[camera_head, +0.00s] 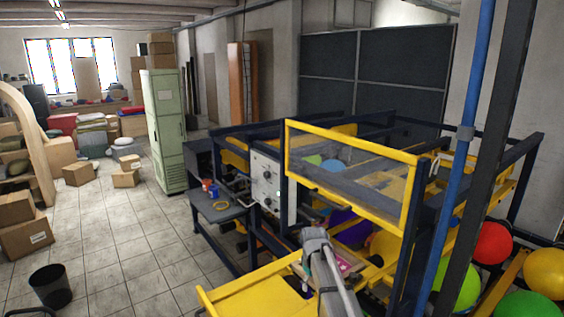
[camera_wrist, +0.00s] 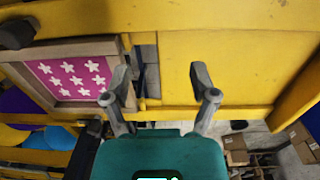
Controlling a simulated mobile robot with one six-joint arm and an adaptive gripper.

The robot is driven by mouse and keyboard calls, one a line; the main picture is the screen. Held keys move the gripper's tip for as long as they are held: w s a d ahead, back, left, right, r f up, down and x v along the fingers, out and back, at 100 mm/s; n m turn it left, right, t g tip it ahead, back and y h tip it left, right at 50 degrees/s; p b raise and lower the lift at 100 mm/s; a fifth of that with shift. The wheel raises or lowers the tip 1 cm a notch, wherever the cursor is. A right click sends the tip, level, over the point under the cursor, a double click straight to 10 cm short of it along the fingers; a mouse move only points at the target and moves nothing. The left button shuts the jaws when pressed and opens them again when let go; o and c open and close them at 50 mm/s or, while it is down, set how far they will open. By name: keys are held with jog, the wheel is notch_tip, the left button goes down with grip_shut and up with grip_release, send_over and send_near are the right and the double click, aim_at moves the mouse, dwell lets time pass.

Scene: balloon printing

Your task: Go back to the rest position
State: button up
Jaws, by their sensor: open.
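My gripper (camera_wrist: 160,90) is open and empty in the wrist view, its two fingers spread apart above the yellow machine frame (camera_wrist: 225,60). A wooden-framed pink screen with white stars (camera_wrist: 72,76) lies at the left, close beside the left finger and apart from the right one. In the head view my arm reaches over the yellow and dark blue printing machine (camera_head: 352,175), near its front yellow plate (camera_head: 255,292). The fingertips are too small to make out there. A bit of the pink screen (camera_head: 345,262) shows beside my arm.
Red (camera_head: 492,243), yellow (camera_head: 545,272) and green balloons (camera_head: 528,306) are at the lower right. A blue post (camera_head: 462,150) stands close in front. A grey side table (camera_head: 216,207) adjoins the machine. A black bin (camera_head: 50,287) stands at lower left. The tiled floor (camera_head: 130,240) is largely clear.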

jog(key=shift+s+d+f+m+b, duration=0.2)
jog(key=shift+s+f+b, duration=0.25)
jog(key=shift+s, duration=0.15)
jog(key=shift+s+d+f+m+b, duration=0.15)
jog(key=shift+s+f+b, duration=0.2)
jog(key=shift+s, duration=0.2)
jog(key=s+d+f+m+b, duration=0.3)
jog(key=s+f+b, duration=0.4)
jog(key=s, duration=0.3)
jog(key=s+d+f+m+b, duration=0.3)
jog(key=s+f+b, duration=0.5)
jog(key=s, duration=0.3)
jog(key=shift+d+f+b, duration=0.2)
jog(key=shift+f+b, duration=0.1)
jog(key=shift+f, duration=0.05)
jog(key=shift+m, duration=0.25)
jog(key=shift+c, duration=1.2)
